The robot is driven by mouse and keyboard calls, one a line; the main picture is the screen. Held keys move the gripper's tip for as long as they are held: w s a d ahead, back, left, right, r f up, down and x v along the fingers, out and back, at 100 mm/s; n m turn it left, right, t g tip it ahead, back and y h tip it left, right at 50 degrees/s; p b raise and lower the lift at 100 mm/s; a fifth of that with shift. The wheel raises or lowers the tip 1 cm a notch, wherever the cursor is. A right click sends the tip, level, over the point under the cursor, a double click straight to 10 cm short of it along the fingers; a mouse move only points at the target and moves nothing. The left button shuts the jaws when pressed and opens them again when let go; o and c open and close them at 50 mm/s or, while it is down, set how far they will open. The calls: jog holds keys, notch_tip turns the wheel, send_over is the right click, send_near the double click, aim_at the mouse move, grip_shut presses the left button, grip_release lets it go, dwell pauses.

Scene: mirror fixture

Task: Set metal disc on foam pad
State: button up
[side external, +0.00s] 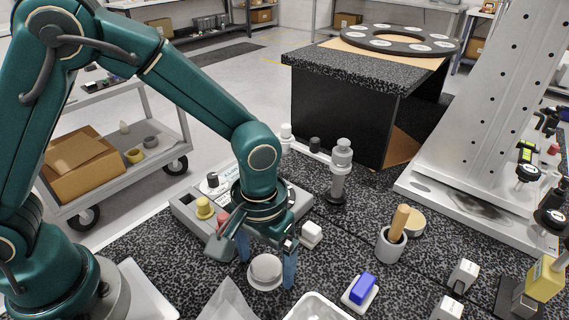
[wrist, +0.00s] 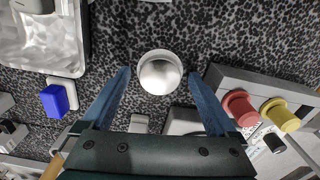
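A pale, shiny round piece (side external: 266,267), which looks like the metal disc, sits on a white round rest on the speckled worktop. The piece also shows in the wrist view (wrist: 160,76), with the white rim showing around it. My gripper (side external: 267,273) is open, its two blue fingers on either side of the piece. In the wrist view, a gap separates each finger of my gripper (wrist: 159,74) from it. Nothing is held. I cannot tell for sure which thing is the foam pad.
A control box with yellow and red knobs (wrist: 280,114) stands close to my gripper. A blue block (side external: 362,287) sits on a white base. A pale tray (side external: 318,307) is at the front edge. A grey cup (side external: 390,246) holds a wooden handle. A metal tower (side external: 485,110) stands at the right.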

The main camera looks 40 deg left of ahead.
aim_at(266, 267)
notch_tip(266, 267, up, 12)
jog(key=s+a+r+t, duration=0.1)
jog(key=s+a+t, duration=0.1)
jog(key=s+a, duration=0.2)
jog(key=s+a+r+m+t, duration=0.1)
jog(key=s+a+r+t, duration=0.1)
jog(key=a, duration=0.6)
jog(key=shift+s+t, duration=0.8)
jog(key=shift+s, duration=0.15)
jog(key=shift+a, duration=0.1)
dwell(0.3)
